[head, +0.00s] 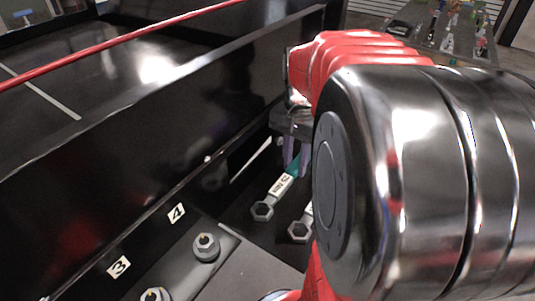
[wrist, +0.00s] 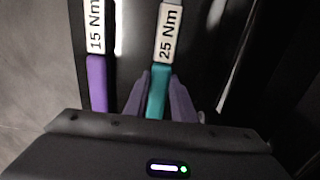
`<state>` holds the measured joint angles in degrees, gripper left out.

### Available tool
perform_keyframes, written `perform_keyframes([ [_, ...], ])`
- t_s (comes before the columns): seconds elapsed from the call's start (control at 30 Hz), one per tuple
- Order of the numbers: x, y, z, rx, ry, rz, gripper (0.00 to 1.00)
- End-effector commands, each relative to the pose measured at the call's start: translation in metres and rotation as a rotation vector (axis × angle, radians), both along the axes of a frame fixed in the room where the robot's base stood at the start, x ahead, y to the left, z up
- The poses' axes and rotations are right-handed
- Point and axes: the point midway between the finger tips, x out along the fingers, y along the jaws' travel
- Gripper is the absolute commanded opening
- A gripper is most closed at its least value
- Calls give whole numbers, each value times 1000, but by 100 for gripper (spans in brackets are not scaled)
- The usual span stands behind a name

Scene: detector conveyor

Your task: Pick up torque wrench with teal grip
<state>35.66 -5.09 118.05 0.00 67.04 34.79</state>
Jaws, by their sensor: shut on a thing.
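The torque wrench with the teal grip (wrist: 157,92) carries a white label reading 25 Nm in the wrist view. In the head view the same wrench (head: 282,187) lies in the dark recess, its ring end toward me. My gripper (wrist: 160,88) has its two purple-grey fingers on either side of the teal grip and is shut on it. In the head view my gripper (head: 294,160) shows partly, with the fingers at the teal part. I cannot tell whether the wrench is lifted.
A second wrench, with a purple grip (wrist: 97,83) and a 15 Nm label, lies close to the left in the wrist view. A black wall (head: 130,130) runs along the left of the recess. Bolts (head: 206,246) stand on a plate near labels 3 and 4.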

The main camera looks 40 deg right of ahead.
Motion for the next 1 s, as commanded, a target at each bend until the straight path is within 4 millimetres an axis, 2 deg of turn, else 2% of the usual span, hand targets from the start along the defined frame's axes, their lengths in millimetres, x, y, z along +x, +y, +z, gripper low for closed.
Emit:
perform_keyframes([
  [0.27, 0, 0, 1, -1, -1, 0, 0],
  [0.43, 1, -1, 12, -2, -4, 1, 0],
  [0.8, 1, 0, 71, -3, -4, 1, 0],
  [1.0, 1, 0, 95, -1, -3, 1, 0],
])
